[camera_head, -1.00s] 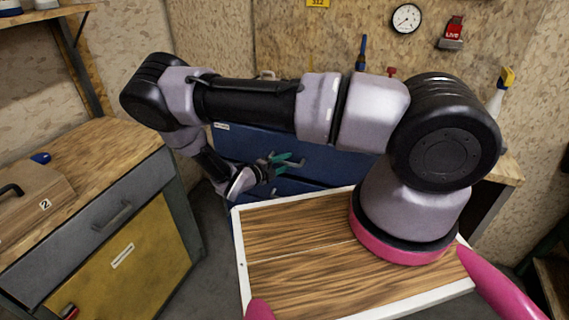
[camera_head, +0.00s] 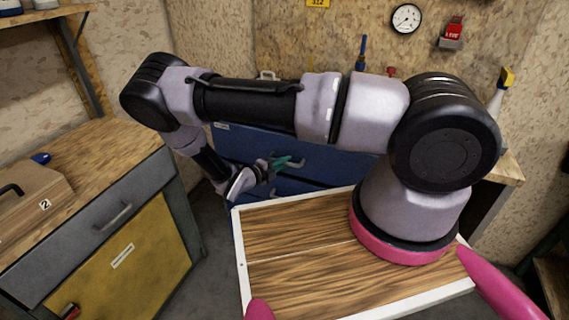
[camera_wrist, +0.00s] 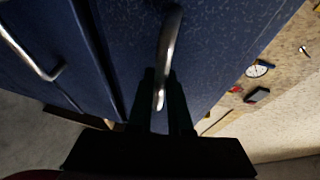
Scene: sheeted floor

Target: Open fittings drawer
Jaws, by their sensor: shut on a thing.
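A blue drawer cabinet (camera_head: 325,163) stands behind my wooden-topped base, with a small label (camera_head: 222,126) at its upper left that I cannot read. My gripper (camera_head: 290,162), with teal fingers, is at the cabinet's upper drawer front. In the wrist view my gripper (camera_wrist: 164,82) is shut on a metal bar handle (camera_wrist: 171,42), with one finger on each side of it. That drawer looks closed. A second handle (camera_wrist: 33,55), on the neighbouring lower drawer, is free. My arm hides part of the cabinet top in the head view.
A workbench with a grey drawer and yellow door (camera_head: 125,250) stands close on the left, carrying a wooden case (camera_head: 35,200). A clock (camera_head: 406,18) and a red box (camera_head: 453,30) hang on the back wall. Grey floor shows between bench and base.

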